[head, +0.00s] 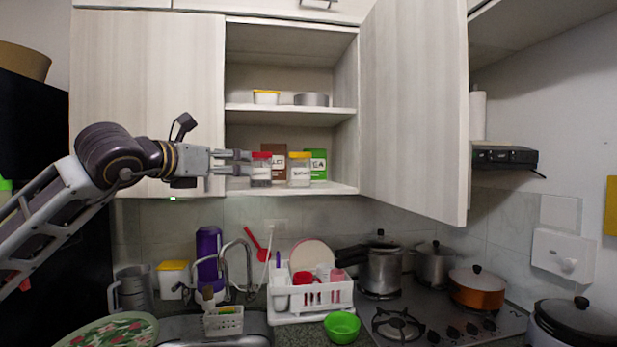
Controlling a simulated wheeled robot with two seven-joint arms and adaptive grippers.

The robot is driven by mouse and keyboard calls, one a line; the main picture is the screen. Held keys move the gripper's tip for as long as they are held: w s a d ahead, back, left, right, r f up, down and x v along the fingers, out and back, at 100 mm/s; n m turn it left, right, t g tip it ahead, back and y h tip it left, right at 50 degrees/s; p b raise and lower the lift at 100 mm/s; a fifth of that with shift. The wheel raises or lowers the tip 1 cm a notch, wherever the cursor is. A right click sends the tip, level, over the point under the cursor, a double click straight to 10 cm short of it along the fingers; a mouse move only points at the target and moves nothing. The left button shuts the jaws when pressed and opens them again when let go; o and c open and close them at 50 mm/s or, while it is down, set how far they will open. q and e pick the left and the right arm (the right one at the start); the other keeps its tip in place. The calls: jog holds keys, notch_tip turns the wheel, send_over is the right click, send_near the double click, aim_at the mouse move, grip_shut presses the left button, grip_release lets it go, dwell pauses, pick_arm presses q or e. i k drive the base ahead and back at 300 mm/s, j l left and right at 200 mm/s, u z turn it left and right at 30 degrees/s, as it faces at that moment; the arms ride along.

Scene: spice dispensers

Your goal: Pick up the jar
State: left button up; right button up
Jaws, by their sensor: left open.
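Two jars stand upright on the lower shelf (335,188) of the open wall cabinet. One jar has a red lid (261,172) and dark contents; the other jar has a yellow lid (300,170) and a pale label. My left gripper (246,163) reaches in from the left at shelf height, its fingers pointing right. It is open, with its fingertips beside the red-lidded jar's left side. I cannot tell whether they touch it. My right gripper is not in view.
A brown box (276,150) and a green box (319,158) stand behind the jars. The open cabinet door (413,110) swings out on the right. Below are a white dish rack (310,297), a faucet (240,252), a steel pot (383,270) and an orange pot (477,290).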

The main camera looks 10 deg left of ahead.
aim_at(300, 168)
jog(key=i+l, duration=0.2)
jog(key=i, duration=0.2)
jog(key=i+l, duration=0.2)
jog(key=i, duration=0.2)
